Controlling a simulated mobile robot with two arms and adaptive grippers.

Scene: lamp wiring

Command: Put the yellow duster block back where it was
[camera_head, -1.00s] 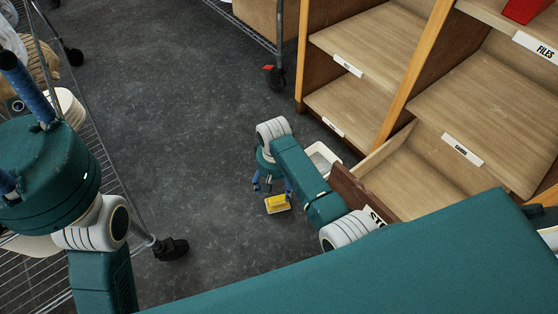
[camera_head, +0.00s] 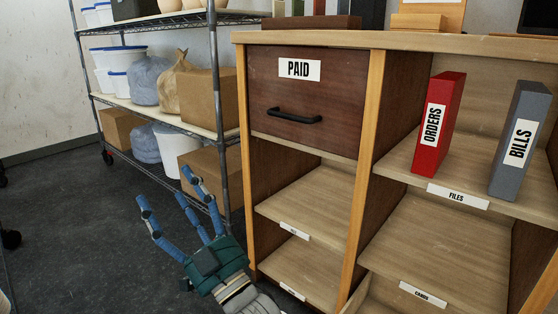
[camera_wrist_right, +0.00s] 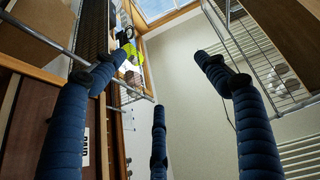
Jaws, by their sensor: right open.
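The yellow duster block does not show in the head view now. In the right wrist view, a small yellow-green patch (camera_wrist_right: 134,56) shows beside a fingertip, too small and partly hidden to identify. My right gripper (camera_head: 163,187) is open and empty, its blue fingers spread and pointing up, in front of the shelving and left of the wooden cabinet (camera_head: 247,160). Its fingers also show spread in the right wrist view (camera_wrist_right: 165,57). My left gripper is out of view.
A drawer marked PAID (camera_head: 293,118) is shut. A red ORDERS binder (camera_head: 436,125) and a grey BILLS binder (camera_head: 519,140) stand on the FILES shelf. A wire rack (camera_head: 170,122) holds buckets, bags and boxes.

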